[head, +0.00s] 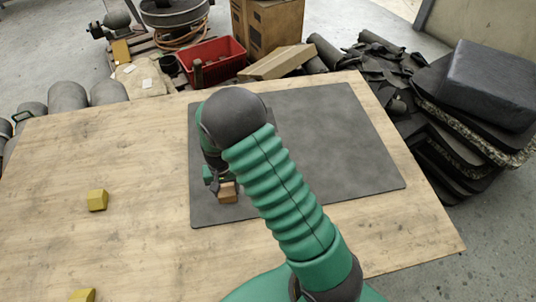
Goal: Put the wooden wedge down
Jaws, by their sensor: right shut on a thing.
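The wooden wedge (227,195) is a small orange-brown piece near the left front part of the dark grey mat (330,130). My right gripper (222,184) is shut on it from above. My right arm's dark wrist hides part of the gripper and the wedge's far side. I cannot tell whether the wedge touches the mat or hangs just above it. My left gripper is not in view.
Two yellow blocks (97,200) (82,296) lie on the bare wooden table (140,160) to the left. Beyond the far edge are a red crate (212,60), a cardboard box (270,28) and rubble. Dark slabs (490,85) are stacked at right. The mat's right part is clear.

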